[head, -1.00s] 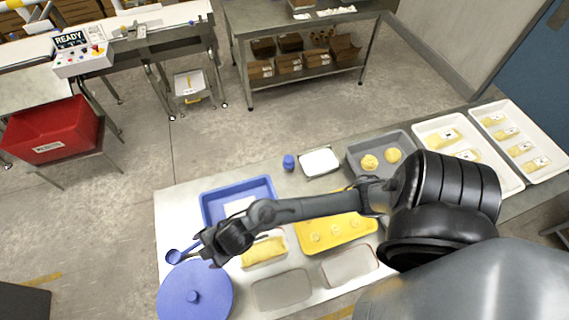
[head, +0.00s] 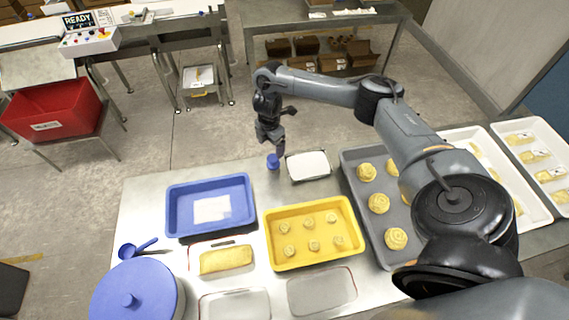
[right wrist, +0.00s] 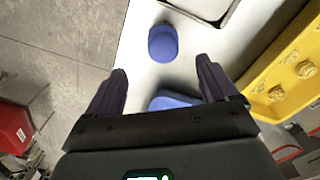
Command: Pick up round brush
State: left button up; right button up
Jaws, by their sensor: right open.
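The round brush appears to be the small blue round piece (head: 273,162) at the back edge of the steel table; its bristles cannot be made out. In the right wrist view it is a blue rounded shape (right wrist: 163,43) on the table, beyond the fingertips and roughly centred between them. My right gripper (head: 280,147) points down close to it in the head view. In the right wrist view, the right gripper (right wrist: 160,78) is open with nothing between its fingers. My left gripper is not in view.
A white tray (head: 291,171) stands just right of the blue piece. A blue tray (head: 178,219), a yellow tray (head: 273,252) of dough pieces, a blue ladle (head: 128,251) and a blue round lid (head: 105,295) lie nearer. A grey tray (head: 350,158) of rolls is to the right.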

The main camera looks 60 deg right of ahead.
aim_at(272, 158)
jog(key=f+b, duration=0.1)
jog(key=f, duration=0.1)
jog(key=f+b, duration=0.1)
jog(key=f, duration=0.1)
jog(key=shift+a+f, duration=0.2)
jog(key=shift+f, duration=0.2)
jog(key=shift+d+f+b, duration=0.1)
jog(key=shift+f+b, duration=0.3)
jog(key=shift+f, duration=0.05)
jog(key=f, duration=0.3)
jog(key=shift+s+f+b, duration=0.25)
jog(key=shift+f+b, duration=0.05)
jog(key=shift+f, duration=0.55)
jog(key=c, duration=1.2)
jog(key=shift+c, duration=0.2)
jog(key=shift+r, duration=0.2)
